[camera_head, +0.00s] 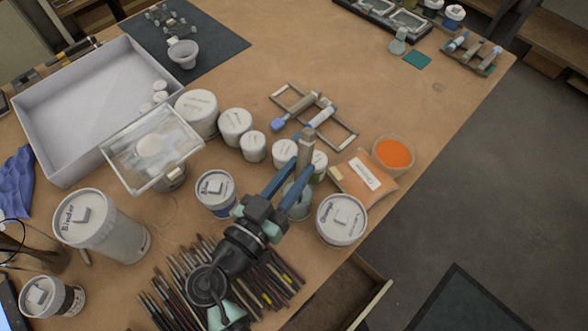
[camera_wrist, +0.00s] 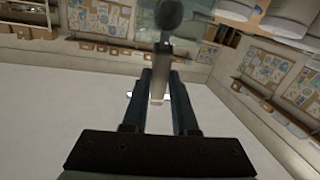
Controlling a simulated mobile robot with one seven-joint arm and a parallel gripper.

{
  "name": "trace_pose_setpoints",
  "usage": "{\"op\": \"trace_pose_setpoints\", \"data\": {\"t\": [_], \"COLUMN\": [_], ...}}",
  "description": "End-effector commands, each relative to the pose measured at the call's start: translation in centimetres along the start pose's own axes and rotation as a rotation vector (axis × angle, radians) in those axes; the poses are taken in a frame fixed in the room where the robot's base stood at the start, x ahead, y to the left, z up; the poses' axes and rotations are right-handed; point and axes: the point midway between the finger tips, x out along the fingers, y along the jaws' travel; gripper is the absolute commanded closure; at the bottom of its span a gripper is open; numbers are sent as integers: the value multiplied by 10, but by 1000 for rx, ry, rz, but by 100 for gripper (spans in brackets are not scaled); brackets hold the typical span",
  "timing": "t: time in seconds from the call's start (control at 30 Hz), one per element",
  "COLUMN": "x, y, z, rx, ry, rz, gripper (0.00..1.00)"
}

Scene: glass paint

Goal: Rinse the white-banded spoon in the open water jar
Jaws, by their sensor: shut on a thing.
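My gripper (camera_head: 299,168) reaches out over the table in the head view, its blue fingers shut on a spoon. The spoon's pale grey-brown handle (camera_head: 306,145) shows between the fingertips. In the wrist view, my gripper (camera_wrist: 160,82) holds the spoon, and its dark round bowl (camera_wrist: 168,14) is at the far end, beyond the fingers. I cannot clearly make out its band. A greenish glass jar (camera_head: 296,203), perhaps the water jar, stands below my gripper, partly hidden by it. I cannot see its contents, and the spoon does not clearly show inside it.
A rack (camera_head: 346,131) with a blue-tipped spoon (camera_head: 278,125) lies beyond my gripper. White lidded jars (camera_head: 235,127) stand nearby. A labelled jar (camera_head: 341,219) and an orange bowl (camera_head: 393,153) are on the right. Brushes (camera_head: 265,290) lie in front. The table's back middle is clear.

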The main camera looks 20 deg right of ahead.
Motion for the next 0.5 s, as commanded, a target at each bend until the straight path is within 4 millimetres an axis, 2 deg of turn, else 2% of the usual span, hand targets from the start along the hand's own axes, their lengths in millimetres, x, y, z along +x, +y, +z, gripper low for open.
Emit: {"op": "trace_pose_setpoints", "data": {"t": [0.17,0.5], "x": [1,-3], "y": [2,-10], "z": [1,-1], "rx": [1,2], "ry": [1,1], "rz": [-1,-1], "gripper": [100,100]}}
